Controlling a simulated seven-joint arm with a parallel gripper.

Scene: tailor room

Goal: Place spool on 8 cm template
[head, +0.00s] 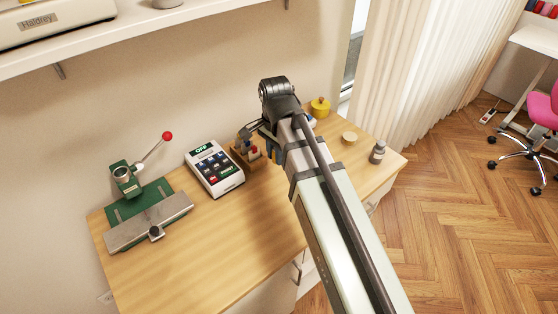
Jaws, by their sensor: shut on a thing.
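My arm reaches from the lower right across the table, and its dark end joint is at the top of the reach. I cannot make out a spool for certain. A small round pale wooden piece (349,138) lies on the table to the right of my arm, but I cannot tell what it is. No template marked 8 cm can be made out; the area behind my arm is covered.
The table's front middle is clear. A shelf (120,37) overhangs the back left.

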